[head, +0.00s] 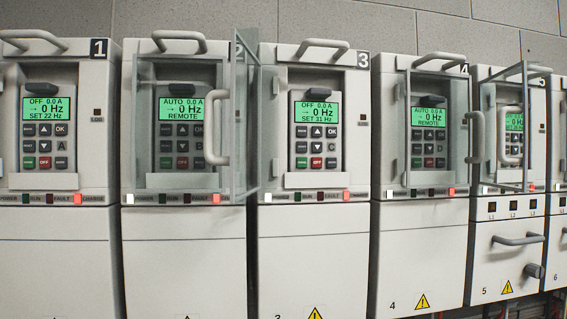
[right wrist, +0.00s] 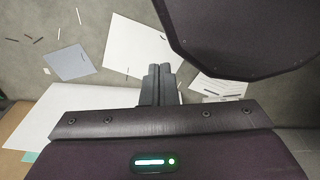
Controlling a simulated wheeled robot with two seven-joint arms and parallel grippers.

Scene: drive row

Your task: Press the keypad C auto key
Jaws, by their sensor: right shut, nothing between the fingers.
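Keypad C (head: 316,136) is on the front of drive 3 (head: 313,220), near the middle of the head view. Its green screen (head: 316,114) reads OFF, 0.0 A, 0 Hz, SET 31 Hz. Below the screen are small keys, with a green key (head: 301,163), a red key (head: 316,163) and a grey key (head: 331,163) in the bottom row. Key words are too small to read, so I cannot tell which is auto. No cover shows in front of this keypad. My right gripper (right wrist: 160,76) is shut and empty over the floor in the right wrist view. My left gripper is not in view.
Drive 4 (head: 419,245) and drive 5 (head: 507,215) also have clear covers with handles. Papers (right wrist: 145,50) lie on the floor. A dark rounded panel (right wrist: 245,35) fills the wrist view's upper right.

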